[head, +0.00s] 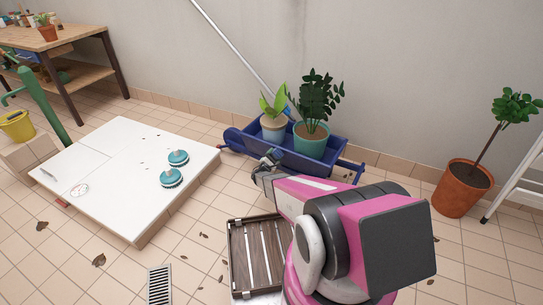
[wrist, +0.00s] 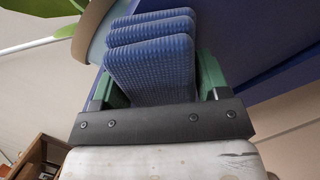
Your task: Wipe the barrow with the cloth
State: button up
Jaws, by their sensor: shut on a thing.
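The blue barrow (head: 237,140) stands against the wall in the head view and carries two potted plants. Part of its blue side fills the right of the wrist view (wrist: 285,75). My gripper (head: 268,163) is at the barrow's near side, left of its middle. In the wrist view its green fingers are shut on a folded blue textured cloth (wrist: 150,70). The cloth is close to the barrow; I cannot tell whether they touch. In the head view the cloth is not clearly visible and my arm hides part of the barrow's front.
Inside the barrow are a pale pot (head: 273,130) and a teal pot (head: 311,142). A long pole (head: 235,43) leans on the wall. A slatted wooden crate (head: 256,258) stands beside my arm. A terracotta pot (head: 461,190) stands right.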

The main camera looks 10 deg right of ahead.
jog(key=shift+d, duration=0.2)
jog(key=shift+w, duration=0.1)
jog(key=shift+w+a+r, duration=0.1)
jog(key=shift+w+a, duration=1.25)
jog(key=shift+w, duration=0.15)
jog(key=shift+c, duration=0.3)
jog(key=shift+v, duration=3.15)
jog(key=shift+s, duration=0.15)
jog(key=v, duration=0.2)
jog(key=shift+s+a, duration=0.2)
jog(key=shift+s, duration=0.1)
